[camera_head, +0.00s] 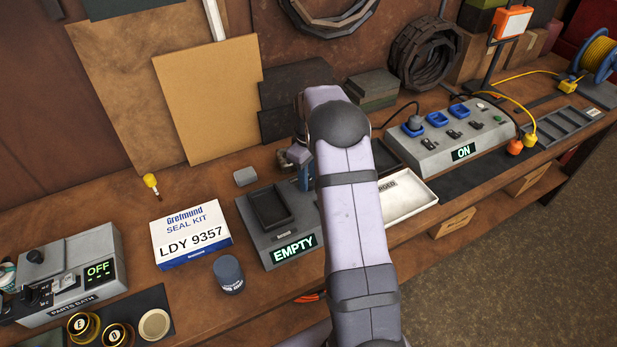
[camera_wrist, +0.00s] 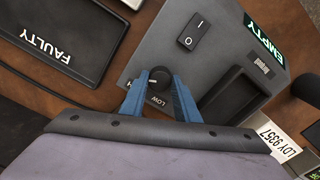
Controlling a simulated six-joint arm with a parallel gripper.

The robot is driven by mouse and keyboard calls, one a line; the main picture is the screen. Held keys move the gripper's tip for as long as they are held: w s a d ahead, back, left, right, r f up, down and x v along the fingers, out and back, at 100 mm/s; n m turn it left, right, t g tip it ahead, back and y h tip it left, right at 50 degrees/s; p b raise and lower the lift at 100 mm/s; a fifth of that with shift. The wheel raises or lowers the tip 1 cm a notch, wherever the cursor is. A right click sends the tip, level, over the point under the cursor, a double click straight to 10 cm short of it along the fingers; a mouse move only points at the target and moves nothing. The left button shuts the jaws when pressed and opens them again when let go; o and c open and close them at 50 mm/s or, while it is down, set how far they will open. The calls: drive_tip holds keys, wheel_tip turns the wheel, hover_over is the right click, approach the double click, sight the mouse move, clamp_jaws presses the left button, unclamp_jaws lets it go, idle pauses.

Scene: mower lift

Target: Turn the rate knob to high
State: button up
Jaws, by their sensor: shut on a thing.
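The rate knob (camera_wrist: 160,74) is a small round dark knob on the grey charger unit (camera_wrist: 225,62), with a "LOW" label beside it in the wrist view. My gripper (camera_wrist: 158,86) has its blue fingers on both sides of the knob and is shut on it. No "HIGH" mark shows, and I cannot read the knob's setting surely. In the head view the charger unit (camera_head: 275,222) has a lit "EMPTY" display, and my arm hides the knob. One blue finger of my gripper (camera_head: 304,178) shows there beside my arm.
A black rocker switch (camera_wrist: 194,30) and an empty dark bay (camera_wrist: 232,96) are on the same unit. A dark "FAULTY" tray (camera_wrist: 82,30) lies close by. The white seal kit box (camera_head: 190,234) and a dark capped jar (camera_head: 229,274) stand left of the unit.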

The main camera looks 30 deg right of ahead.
drive_tip(key=o, duration=1)
drive_tip(key=shift+o, duration=0.2)
drive_tip(key=shift+r, duration=0.1)
drive_tip(key=shift+r+b, duration=1.15)
drive_tip(key=shift+r, duration=2.5)
